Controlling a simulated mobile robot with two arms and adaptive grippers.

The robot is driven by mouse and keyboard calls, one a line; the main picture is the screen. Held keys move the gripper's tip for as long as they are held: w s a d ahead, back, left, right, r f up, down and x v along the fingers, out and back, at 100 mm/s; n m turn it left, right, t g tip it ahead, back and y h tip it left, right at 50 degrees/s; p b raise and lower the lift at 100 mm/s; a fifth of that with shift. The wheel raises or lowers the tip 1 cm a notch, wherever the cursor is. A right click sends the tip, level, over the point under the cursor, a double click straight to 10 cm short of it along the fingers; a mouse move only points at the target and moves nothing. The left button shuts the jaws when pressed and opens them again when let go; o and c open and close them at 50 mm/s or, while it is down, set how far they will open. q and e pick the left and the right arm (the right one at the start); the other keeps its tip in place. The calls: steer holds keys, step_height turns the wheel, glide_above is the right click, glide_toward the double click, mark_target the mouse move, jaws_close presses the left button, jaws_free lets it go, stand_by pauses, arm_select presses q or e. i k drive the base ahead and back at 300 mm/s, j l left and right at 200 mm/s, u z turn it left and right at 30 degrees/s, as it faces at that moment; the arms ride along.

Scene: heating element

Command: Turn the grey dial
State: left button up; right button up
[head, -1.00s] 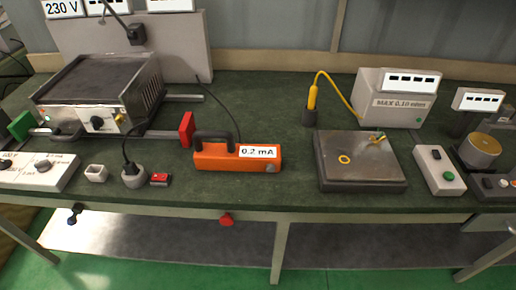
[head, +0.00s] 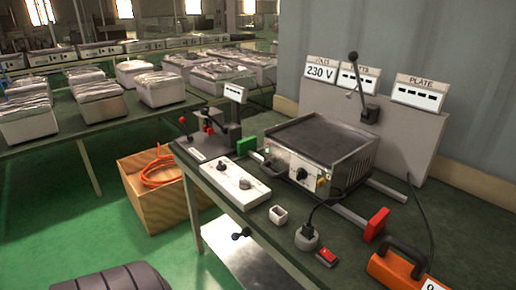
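A white control box (head: 236,186) lies at the left front part of the green bench. Two small knobs sit on its top. The nearer one, a grey dial (head: 244,183), is on the right; a darker knob (head: 222,165) is further back. Behind the box to the right stands a metal heater unit (head: 325,150) with a black knob (head: 302,173) on its front. The dial's markings are too small to read. Neither gripper is in view.
A white cup (head: 278,215), a plug in a round socket (head: 307,238) and a small red block (head: 326,257) lie right of the box. An orange meter (head: 400,272) is at bottom right. A wooden crate (head: 150,195) stands on the floor left of the bench.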

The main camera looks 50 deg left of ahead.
mark_target(244, 185)
steer(key=i+j+u, duration=0.1)
steer(key=u, duration=0.25)
steer(key=i+u, duration=0.15)
steer(key=u, duration=0.25)
steer(key=i+j+u, duration=0.1)
steer(key=u, duration=0.25)
